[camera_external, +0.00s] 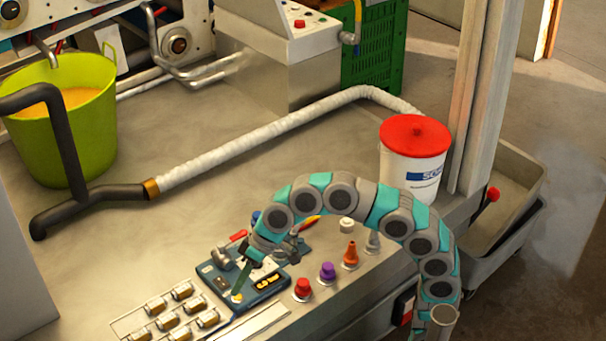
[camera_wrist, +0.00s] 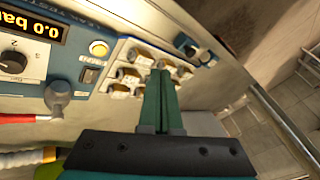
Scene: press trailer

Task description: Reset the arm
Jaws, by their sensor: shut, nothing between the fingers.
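My gripper (camera_external: 240,284) is at the end of my grey and teal arm, which arches over the bench from the right. Its fingers are together and hold nothing. In the wrist view my gripper (camera_wrist: 161,74) points at a group of small brass and white fittings (camera_wrist: 131,76) beside a blue test panel (camera_wrist: 72,66). In the external view the fingertips are over or near the blue panel (camera_external: 212,272); I cannot tell if they touch it. The panel carries a display reading 0.0 bar (camera_wrist: 35,22), a knob (camera_wrist: 13,62) and a lit round button (camera_wrist: 98,48).
Red (camera_external: 303,288), purple (camera_external: 328,271) and orange (camera_external: 350,253) pieces stand along the bench front. A white bucket with a red lid (camera_external: 414,138) stands behind my arm. A white wrapped hose (camera_external: 235,147) crosses the surface. A green tub (camera_external: 70,130) is at the left.

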